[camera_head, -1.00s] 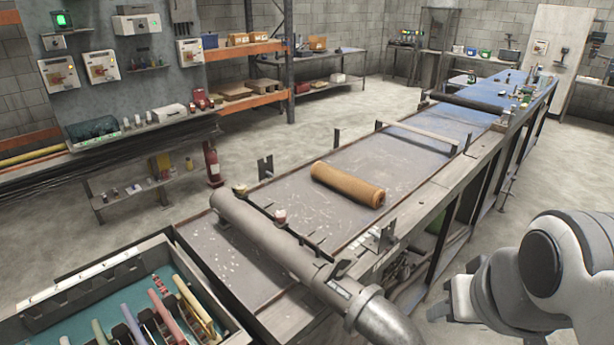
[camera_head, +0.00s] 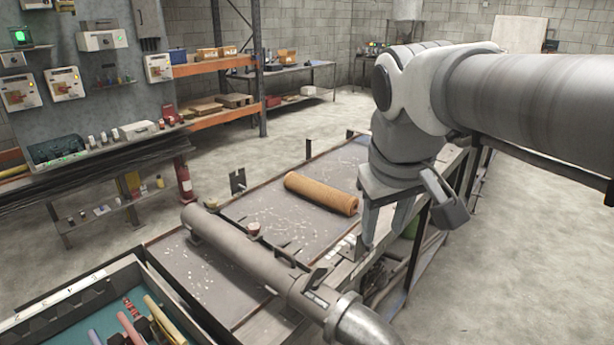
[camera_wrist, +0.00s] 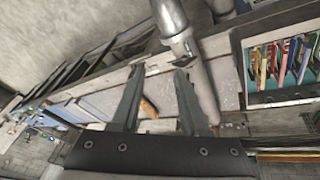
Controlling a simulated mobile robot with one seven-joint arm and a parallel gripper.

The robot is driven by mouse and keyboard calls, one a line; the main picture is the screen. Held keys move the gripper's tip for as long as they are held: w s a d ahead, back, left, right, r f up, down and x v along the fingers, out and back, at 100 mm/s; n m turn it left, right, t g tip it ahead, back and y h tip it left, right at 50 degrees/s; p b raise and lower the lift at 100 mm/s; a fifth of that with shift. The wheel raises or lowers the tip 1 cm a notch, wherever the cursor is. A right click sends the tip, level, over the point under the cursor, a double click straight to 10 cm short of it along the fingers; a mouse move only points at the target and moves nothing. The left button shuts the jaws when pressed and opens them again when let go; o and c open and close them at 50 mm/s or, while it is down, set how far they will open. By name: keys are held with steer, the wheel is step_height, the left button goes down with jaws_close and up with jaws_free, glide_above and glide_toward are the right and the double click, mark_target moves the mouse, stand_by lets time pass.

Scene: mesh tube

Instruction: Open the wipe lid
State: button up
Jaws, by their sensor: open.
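I cannot make out a wipe container or its lid for certain in either view. A small white box (camera_head: 138,130) stands on the wall-side shelf at the left, too small to tell whether it has a lid. My gripper (camera_head: 388,235) hangs fingers down over the right edge of the long conveyor table. It is open and empty. In the wrist view, both fingers of my gripper (camera_wrist: 159,75) stand apart, with the table far below and nothing between their tips that they touch.
A brown roll (camera_head: 320,193) lies on the conveyor table (camera_head: 270,215); it also shows in the wrist view (camera_wrist: 149,108). A grey pipe (camera_head: 250,255) crosses the table's near end. A tray of coloured tubes (camera_head: 60,318) is at lower left. Floor at right is clear.

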steer(key=w+a+n+g+b, duration=0.15)
steer(key=w+a+n, duration=0.25)
steer(key=w+a, duration=0.6)
steer(key=n+b, duration=0.2)
steer(key=n, duration=0.1)
glide_toward(285, 251)
steer(key=shift+g+h, duration=0.4)
steer(key=shift+g, duration=0.05)
steer(key=f, duration=0.2)
steer(key=w+f, duration=0.1)
steer(key=f, duration=0.4)
steer(key=shift+w+d+f+b, duration=0.2)
steer(key=shift+w+f+b, duration=0.1)
steer(key=shift+w+b, duration=0.05)
steer(key=shift+c, duration=0.2)
jaws_close()
